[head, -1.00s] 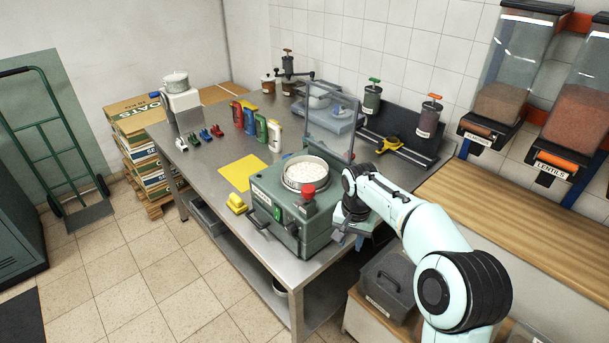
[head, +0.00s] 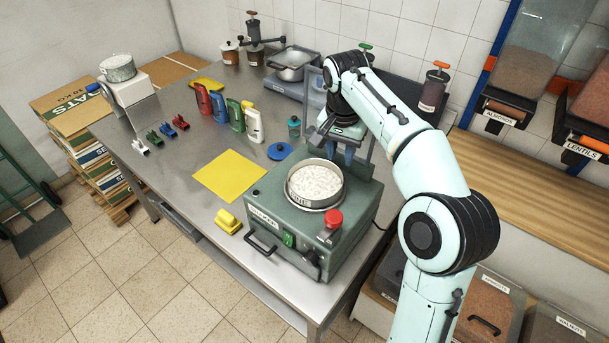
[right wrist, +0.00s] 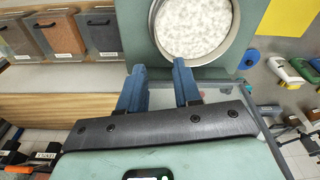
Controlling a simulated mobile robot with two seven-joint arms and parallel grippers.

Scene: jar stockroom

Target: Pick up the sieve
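The sieve (head: 313,205) is a round metal ring filled with white bits. It sits on top of the green-grey machine (head: 350,220), and its rim also shows at the top of the right wrist view (right wrist: 237,30). My right gripper (head: 348,152) is above the machine's rear part, behind the sieve, with its blue fingers pointing down. In the right wrist view the two fingers (right wrist: 159,85) are apart with nothing between them, and the sieve lies just beyond their tips. I cannot tell if they touch it. My left gripper is out of view.
A red knob (head: 333,218) stands on the machine's front right corner, close to the sieve. A clear guard (head: 364,168) rises behind it. A yellow sheet (head: 231,175), a yellow block (head: 228,221) and a blue lid (head: 279,151) lie to the left. Several bottles stand further back.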

